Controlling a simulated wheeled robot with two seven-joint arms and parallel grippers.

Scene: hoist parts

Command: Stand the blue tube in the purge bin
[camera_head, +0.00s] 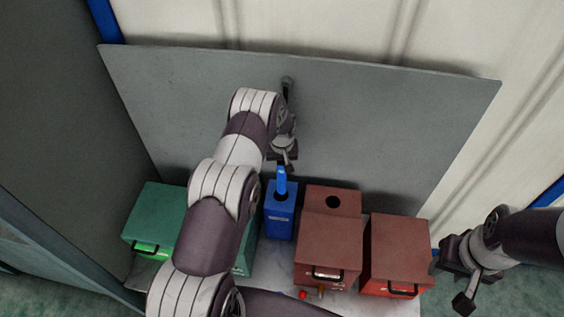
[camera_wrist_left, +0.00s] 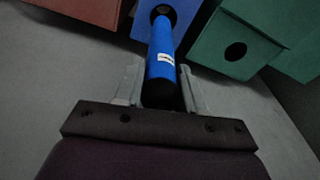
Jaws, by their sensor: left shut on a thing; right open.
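The blue tube (camera_head: 281,181) is held close to upright over the blue bin (camera_head: 280,222), which has a round dark hole in its top. The tube's lower end meets the hole in the head view; how deep it sits I cannot tell. My left gripper (camera_head: 284,161) is shut on the tube's upper part. In the left wrist view the tube (camera_wrist_left: 161,62) runs from between the fingers of my left gripper (camera_wrist_left: 158,88) to the hole in the blue bin (camera_wrist_left: 142,22). No purge label is readable. My right gripper (camera_head: 459,279) is open and empty at the right.
A green box (camera_head: 154,213) stands left of the blue bin, partly behind my left arm. A brown-red box with a round hole (camera_head: 329,233) and another red box (camera_head: 397,251) stand close on the right. A grey panel (camera_head: 390,130) rises behind them.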

